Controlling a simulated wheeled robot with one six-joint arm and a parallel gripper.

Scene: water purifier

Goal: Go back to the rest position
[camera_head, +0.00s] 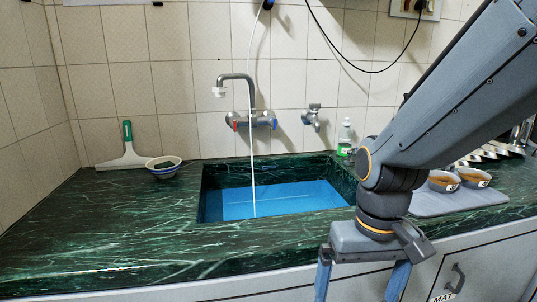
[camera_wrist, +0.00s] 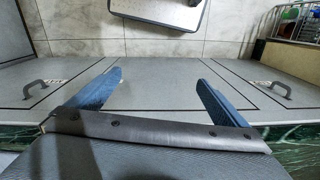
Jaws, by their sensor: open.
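My gripper (camera_head: 363,280) hangs pointing down in front of the counter's front edge, at the right of the head view. Its two blue fingers are spread apart with nothing between them. In the wrist view my gripper (camera_wrist: 150,92) is also open and empty, above the grey cabinet fronts. My arm comes in from the upper right and covers part of the counter and wall.
The green marble counter (camera_head: 95,230) holds a blue-bottomed sink (camera_head: 280,201) with a tap (camera_head: 240,90) above. Cabinet handles (camera_head: 455,281) protrude below.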

